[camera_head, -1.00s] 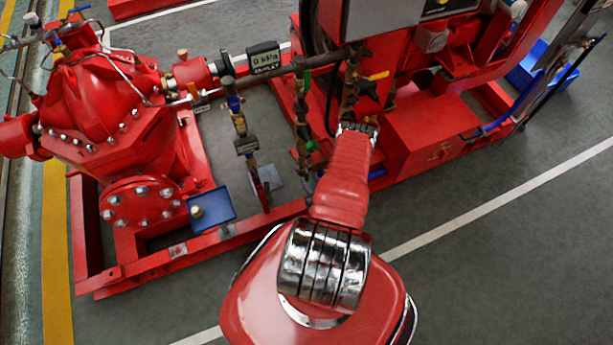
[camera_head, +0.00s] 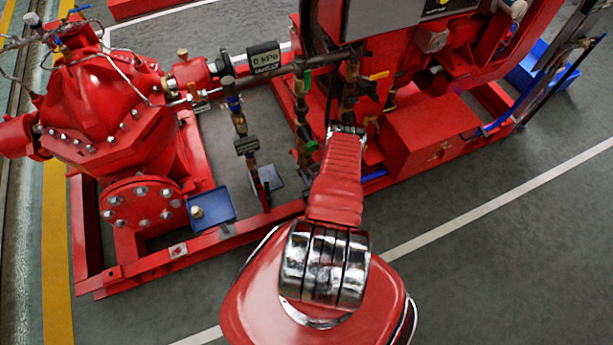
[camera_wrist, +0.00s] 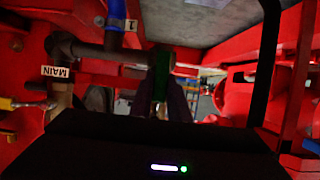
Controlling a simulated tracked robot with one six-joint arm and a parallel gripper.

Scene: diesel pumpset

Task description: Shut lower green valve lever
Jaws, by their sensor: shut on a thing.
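In the wrist view my gripper's dark fingers (camera_wrist: 161,102) are close together around a dark green lever (camera_wrist: 160,72) that stands upright between them. In the head view my wrist (camera_head: 346,132) is in front of the valve piping, and the fingertips are hidden behind it. A lower green valve part (camera_head: 311,146) shows just left of my arm on a brass valve column. An upper green lever (camera_head: 307,80) hangs higher on the same column. I cannot tell the held lever's exact angle to its pipe.
The wrist view shows a blue lever (camera_wrist: 116,18) and a pipe tagged MAIN (camera_wrist: 55,72). A red box (camera_head: 435,120) is at right. Grey floor is clear in front.

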